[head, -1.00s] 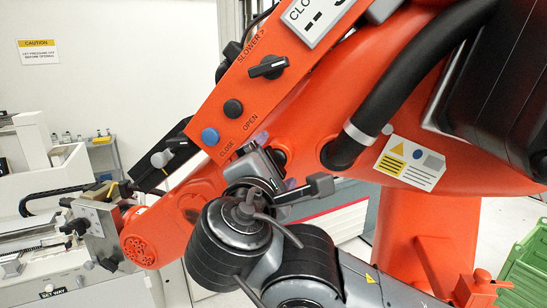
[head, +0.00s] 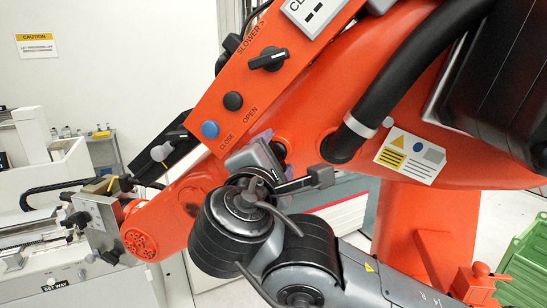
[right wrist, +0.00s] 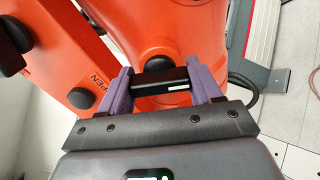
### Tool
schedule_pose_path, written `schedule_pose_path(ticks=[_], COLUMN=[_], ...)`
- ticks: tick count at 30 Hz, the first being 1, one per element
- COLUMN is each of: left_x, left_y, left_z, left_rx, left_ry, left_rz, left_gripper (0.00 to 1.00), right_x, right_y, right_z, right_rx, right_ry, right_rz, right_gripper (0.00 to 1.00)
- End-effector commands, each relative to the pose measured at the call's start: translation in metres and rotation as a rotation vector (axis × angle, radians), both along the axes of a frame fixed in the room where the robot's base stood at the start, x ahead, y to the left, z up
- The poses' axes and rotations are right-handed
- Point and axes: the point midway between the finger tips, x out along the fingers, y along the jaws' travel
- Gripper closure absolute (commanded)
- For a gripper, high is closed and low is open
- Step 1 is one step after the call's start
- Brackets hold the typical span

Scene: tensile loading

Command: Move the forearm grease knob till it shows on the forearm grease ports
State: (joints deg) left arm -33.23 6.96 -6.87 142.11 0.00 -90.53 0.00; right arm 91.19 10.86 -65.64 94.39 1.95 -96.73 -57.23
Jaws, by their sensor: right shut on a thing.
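A black knob (right wrist: 158,68), seemingly the forearm grease knob, sits on the orange machine arm between my right gripper's purple fingers in the right wrist view. A black bar with a white mark lies across the gap there. My right gripper (right wrist: 165,84) is shut on the knob. In the head view my right gripper (head: 277,160) is against the orange arm, and only a dark edge of the knob (head: 279,151) shows past it. The knob's pointing direction and the grease port markings cannot be made out. My left gripper is not in view.
Left of my gripper an orange panel carries a black speed knob (head: 269,58), a black button (head: 233,101) and a blue button (head: 210,130). A thick black hose (head: 407,80) and a label plate (head: 411,155) are on the right. A green crate (head: 526,262) stands lower right.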

Motion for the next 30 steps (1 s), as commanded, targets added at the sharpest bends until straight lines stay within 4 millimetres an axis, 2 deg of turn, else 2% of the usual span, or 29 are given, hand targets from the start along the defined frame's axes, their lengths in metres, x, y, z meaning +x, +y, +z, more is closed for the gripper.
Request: schedule_pose_path(ticks=[11,18,30], left_x=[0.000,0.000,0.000], left_y=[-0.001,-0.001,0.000], left_z=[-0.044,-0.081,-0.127], left_rx=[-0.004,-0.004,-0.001], left_ry=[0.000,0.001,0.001], left_rz=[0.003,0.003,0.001], left_gripper=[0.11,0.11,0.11], right_x=[-0.001,-0.001,-0.001], right_y=[0.000,0.001,0.000], right_z=[-0.007,-0.007,-0.005], right_rx=[0.194,0.409,0.781], right_ry=[-0.044,-0.094,-0.179], right_rz=[0.000,0.000,0.000], right_gripper=[0.67,0.67,0.67])
